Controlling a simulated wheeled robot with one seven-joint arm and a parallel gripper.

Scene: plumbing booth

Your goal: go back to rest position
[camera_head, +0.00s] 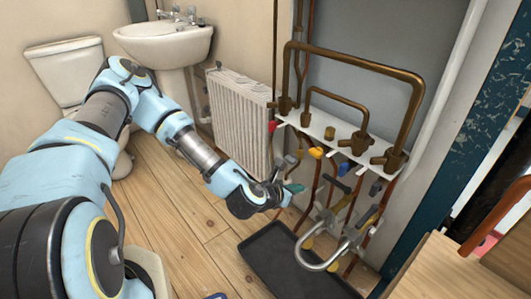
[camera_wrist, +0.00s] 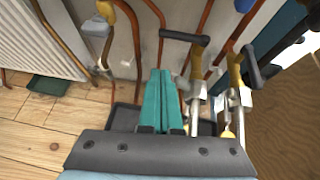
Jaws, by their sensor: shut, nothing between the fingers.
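My gripper (camera_head: 294,188) is at the end of my arm, in front of the pipework and to the left of the valves. In the wrist view its teal fingers (camera_wrist: 159,95) are pressed together with nothing between them. A black lever handle (camera_wrist: 184,37) shows just beyond the fingertips in the wrist view; I cannot tell whether they touch it.
Copper pipes (camera_head: 355,62) rise from a white manifold shelf (camera_head: 320,122) with coloured valve caps. Chrome taps (camera_head: 322,262) hang lower right over a black tray (camera_head: 285,262). A radiator (camera_head: 238,115), sink (camera_head: 165,42) and toilet (camera_head: 65,70) stand behind. Wooden floor (camera_head: 185,235) is clear beside my arm.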

